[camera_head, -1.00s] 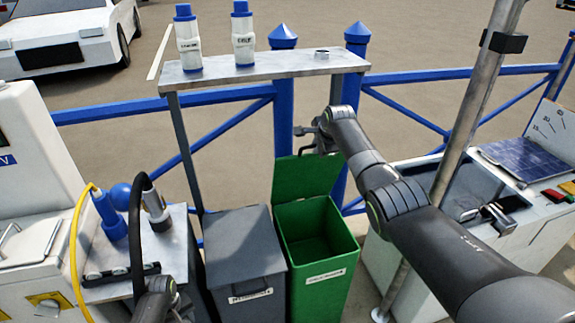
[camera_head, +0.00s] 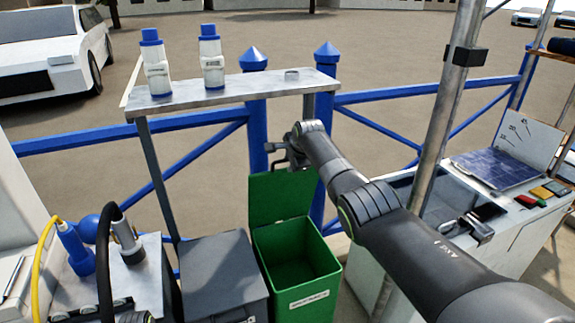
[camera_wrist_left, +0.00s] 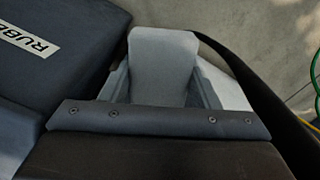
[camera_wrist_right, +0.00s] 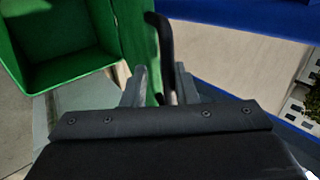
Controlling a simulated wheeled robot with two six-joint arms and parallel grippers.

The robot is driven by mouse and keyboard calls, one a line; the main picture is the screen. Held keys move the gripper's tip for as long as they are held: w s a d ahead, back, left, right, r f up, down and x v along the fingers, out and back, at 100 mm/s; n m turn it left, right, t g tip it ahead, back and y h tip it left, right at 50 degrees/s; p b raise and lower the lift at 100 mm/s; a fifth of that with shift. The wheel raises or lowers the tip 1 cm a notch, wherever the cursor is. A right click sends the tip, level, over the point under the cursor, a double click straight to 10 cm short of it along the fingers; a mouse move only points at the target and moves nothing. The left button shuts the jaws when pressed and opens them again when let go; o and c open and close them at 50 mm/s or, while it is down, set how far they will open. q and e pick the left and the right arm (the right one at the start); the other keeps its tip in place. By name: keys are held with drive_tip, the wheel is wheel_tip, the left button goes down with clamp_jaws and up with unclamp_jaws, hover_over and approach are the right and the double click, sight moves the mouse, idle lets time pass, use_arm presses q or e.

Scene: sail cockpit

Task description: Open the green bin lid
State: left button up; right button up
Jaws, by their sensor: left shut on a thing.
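The green bin (camera_head: 300,260) stands open in the head view, with its dark inside showing. Its green lid (camera_head: 280,197) stands raised, near upright, at the back of the bin. My right gripper (camera_head: 287,150) is at the lid's top edge. In the right wrist view the right gripper (camera_wrist_right: 160,82) has its fingers apart, with a black bar handle (camera_wrist_right: 163,40) between them beside the green lid. In the left wrist view my left gripper (camera_wrist_left: 163,88) is shut on a pale grey piece (camera_wrist_left: 163,58) that I cannot identify.
A grey lidded bin (camera_head: 222,270) stands directly left of the green bin. A metal shelf (camera_head: 240,88) with two white bottles is above. A blue railing (camera_head: 400,92) runs behind. A metal pole (camera_head: 447,110) and a counter (camera_head: 510,225) are at right.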

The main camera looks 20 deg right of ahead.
drive_tip(key=shift+r, duration=0.15)
drive_tip(key=p+v, duration=0.1)
drive_tip(key=v, duration=1)
drive_tip(key=shift+s+r, duration=0.25)
drive_tip(key=shift+s, duration=0.05)
idle(0.4)
